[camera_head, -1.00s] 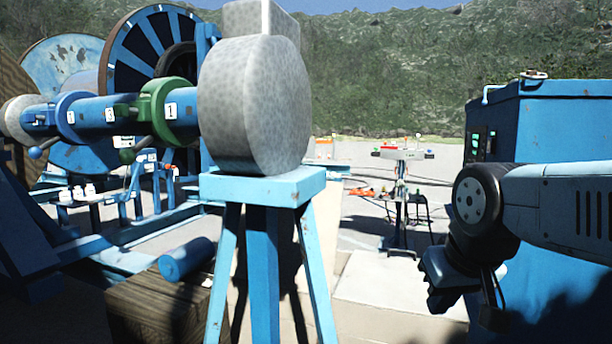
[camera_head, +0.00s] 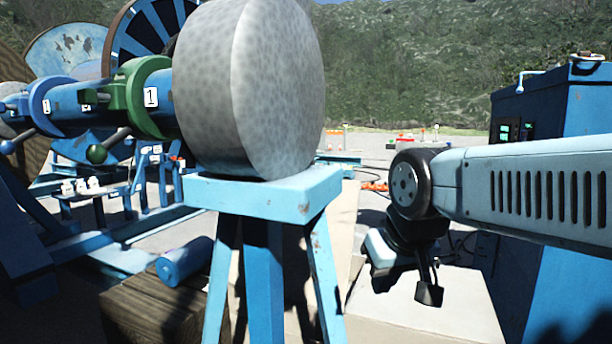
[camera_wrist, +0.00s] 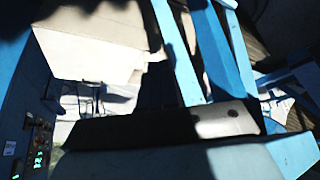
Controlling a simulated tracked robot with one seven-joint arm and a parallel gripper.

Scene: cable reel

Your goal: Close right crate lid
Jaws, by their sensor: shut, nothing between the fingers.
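My gripper (camera_head: 428,291) hangs below the wrist in the head view, pointing down with its dark fingers together and nothing seen between them. It is in the air between the blue stand and the blue cabinet. My arm hides part of the ground and the lower cabinet on the right.
A blue stand (camera_head: 262,195) carries a grey cylinder (camera_head: 250,90) at the centre. A blue cabinet (camera_head: 560,120) with a panel is on the right; the panel also shows in the wrist view (camera_wrist: 38,150).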

